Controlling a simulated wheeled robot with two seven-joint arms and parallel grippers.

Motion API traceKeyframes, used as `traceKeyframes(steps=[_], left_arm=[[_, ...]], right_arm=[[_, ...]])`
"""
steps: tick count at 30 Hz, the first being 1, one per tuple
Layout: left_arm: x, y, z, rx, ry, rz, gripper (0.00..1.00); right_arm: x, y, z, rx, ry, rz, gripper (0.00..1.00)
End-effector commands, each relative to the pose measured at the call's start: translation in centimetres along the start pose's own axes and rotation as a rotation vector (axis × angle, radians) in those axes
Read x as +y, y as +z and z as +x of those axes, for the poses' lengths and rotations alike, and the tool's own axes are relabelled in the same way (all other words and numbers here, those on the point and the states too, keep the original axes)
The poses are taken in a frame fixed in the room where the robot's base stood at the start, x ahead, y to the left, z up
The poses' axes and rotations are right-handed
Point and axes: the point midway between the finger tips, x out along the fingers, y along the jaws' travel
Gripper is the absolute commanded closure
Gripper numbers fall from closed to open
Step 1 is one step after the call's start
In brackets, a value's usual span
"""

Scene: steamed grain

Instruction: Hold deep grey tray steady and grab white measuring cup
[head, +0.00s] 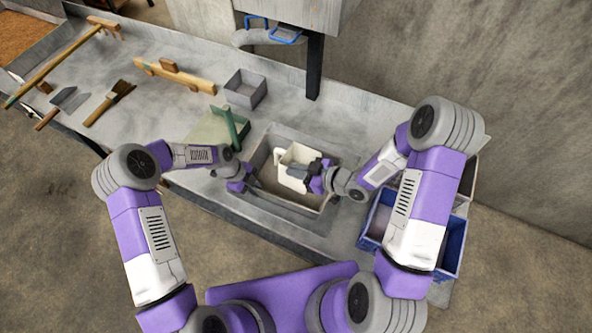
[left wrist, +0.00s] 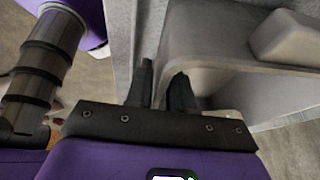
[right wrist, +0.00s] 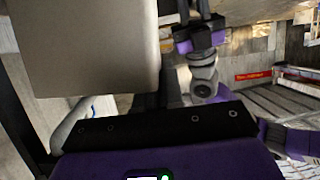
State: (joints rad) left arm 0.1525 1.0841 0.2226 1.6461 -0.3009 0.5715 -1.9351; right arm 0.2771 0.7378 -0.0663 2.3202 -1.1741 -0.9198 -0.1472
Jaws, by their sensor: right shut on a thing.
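The deep grey tray (head: 262,150) sits on the counter in the head view, and its wall also shows in the left wrist view (left wrist: 210,45). My left gripper (head: 248,184) is at its left wall. In the left wrist view its fingers (left wrist: 163,85) stand slightly apart around the wall; whether they clamp it is unclear. The white measuring cup (head: 296,154) is over the tray's inside, its handle to the upper left. My right gripper (head: 314,174) is shut on the cup's right side. The cup fills the upper left of the right wrist view (right wrist: 85,45).
A small grey box (head: 245,90) and a green-handled tool (head: 230,128) on a flat greenish piece lie behind the tray. A blue crate (head: 376,222) is to its right. A brush (head: 110,103) and wooden tools (head: 175,75) lie on the left counter.

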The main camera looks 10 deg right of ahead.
Motion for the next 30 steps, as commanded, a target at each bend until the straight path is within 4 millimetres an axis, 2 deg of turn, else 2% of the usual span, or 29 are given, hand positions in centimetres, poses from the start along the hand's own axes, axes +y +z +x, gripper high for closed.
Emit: traceKeyframes(steps=[1,3,14,17,24,30], left_arm=[[0.0,0.0,0.0,0.000,0.000,0.000,0.70],[0.0,0.0,0.0,0.000,0.000,0.000,0.61],[0.0,0.1,-0.6,-0.001,0.000,0.000,0.61],[0.0,0.1,-2.0,-0.002,-0.003,-0.001,0.61],[0.0,0.1,-7.2,-0.003,-0.004,-0.001,0.61],[0.0,0.1,-10.6,-0.002,-0.003,-0.001,0.61]], right_arm=[[0.0,0.0,0.0,0.001,0.000,-0.001,1.00],[0.0,0.0,0.0,0.001,0.000,-0.001,1.00],[0.0,0.0,0.0,0.001,0.000,-0.001,1.00],[0.0,0.0,0.0,0.001,0.000,-0.001,1.00],[0.0,0.0,0.0,0.001,0.000,-0.001,1.00],[0.0,0.0,0.0,0.001,0.000,-0.001,1.00]])
